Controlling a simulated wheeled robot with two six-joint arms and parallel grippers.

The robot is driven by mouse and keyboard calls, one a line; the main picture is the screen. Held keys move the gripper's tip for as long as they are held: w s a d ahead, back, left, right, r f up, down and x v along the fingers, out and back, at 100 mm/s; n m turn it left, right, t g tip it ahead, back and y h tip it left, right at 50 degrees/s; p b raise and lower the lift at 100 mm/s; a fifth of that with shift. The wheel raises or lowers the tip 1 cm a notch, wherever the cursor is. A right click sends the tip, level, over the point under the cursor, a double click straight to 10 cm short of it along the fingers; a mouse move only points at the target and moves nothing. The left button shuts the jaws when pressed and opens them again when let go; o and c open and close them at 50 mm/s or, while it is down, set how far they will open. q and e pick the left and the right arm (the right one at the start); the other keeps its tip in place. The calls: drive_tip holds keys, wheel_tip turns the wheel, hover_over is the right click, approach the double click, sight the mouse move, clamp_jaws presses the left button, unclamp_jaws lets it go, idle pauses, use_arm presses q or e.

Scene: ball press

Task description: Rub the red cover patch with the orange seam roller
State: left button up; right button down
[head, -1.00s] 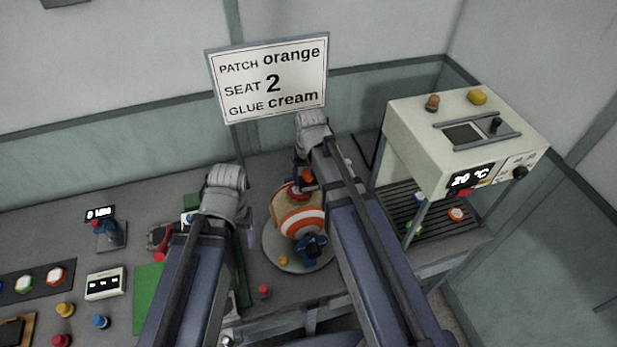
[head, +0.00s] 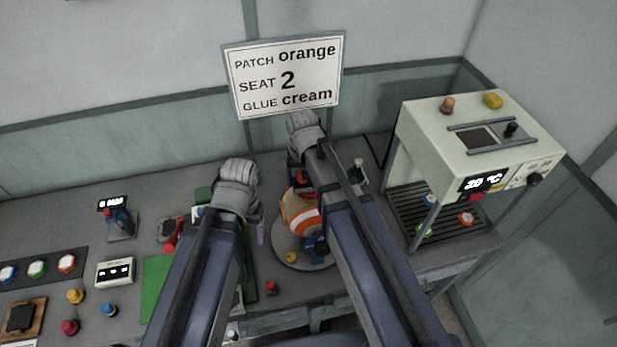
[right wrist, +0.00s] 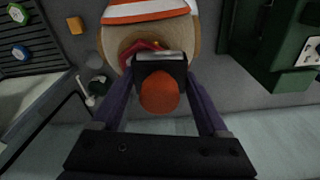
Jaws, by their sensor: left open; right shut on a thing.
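The ball (head: 302,217), tan with orange and white bands, sits on a round grey plate (head: 285,255). The red cover patch (right wrist: 138,52) is on the ball's side, partly hidden behind the roller in the right wrist view. My right gripper (right wrist: 160,85) is shut on the orange seam roller (right wrist: 158,95), a dark block with a rounded orange end. The roller is at the patch; I cannot tell whether they touch. In the head view my right arm partly covers the ball. My left gripper (head: 260,232) is open left of the ball, mostly hidden by its own wrist.
A cream heater box (head: 460,135) on legs stands right, over a dark rack (head: 440,230) with several round pieces. A sign (head: 285,75) stands behind. A green mat (head: 158,285), coloured knobs and small devices lie left. A blue clamp (head: 316,248) is at the ball's front.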

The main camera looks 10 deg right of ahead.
drive_tip(key=shift+a, duration=0.4)
drive_tip(key=shift+r, duration=0.1)
drive_tip(key=shift+d, duration=0.15)
drive_tip(key=shift+d, duration=1.3)
drive_tip(key=shift+w+d, duration=0.1)
drive_tip(key=shift+d, duration=1.45)
wheel_tip(320, 180, up, 6)
drive_tip(key=p, duration=0.6)
